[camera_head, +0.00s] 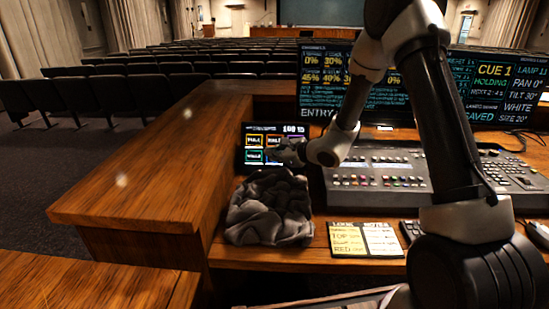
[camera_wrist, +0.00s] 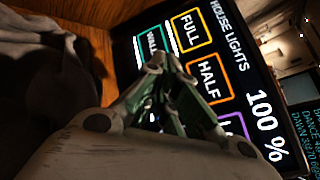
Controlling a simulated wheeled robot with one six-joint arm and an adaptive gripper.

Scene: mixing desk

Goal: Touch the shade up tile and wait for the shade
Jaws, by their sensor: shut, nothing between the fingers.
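A small touch panel (camera_head: 251,158) stands at the left of the desk, headed HOUSE LIGHTS and 100 % in the wrist view (camera_wrist: 222,32). It shows a yellow FULL tile (camera_wrist: 190,31), an orange HALF tile (camera_wrist: 209,78), a partly covered purple tile (camera_wrist: 234,126) and a teal tile (camera_wrist: 149,40) that seems to start with WALL. My gripper hides much of the teal tile's row, and I can read no shade up label. My gripper (camera_head: 285,150) is shut and empty in front of the panel; its fingertips (camera_wrist: 166,62) overlap the teal row. Contact cannot be told.
A crumpled dark grey cloth (camera_head: 270,208) lies just below the panel. A lighting console (camera_head: 375,180), a notes card (camera_head: 364,239) and large monitors (camera_head: 487,85) fill the desk to the right. A wooden ledge (camera_head: 150,175) bounds the left; a dark board (camera_head: 320,11) is at the hall's back.

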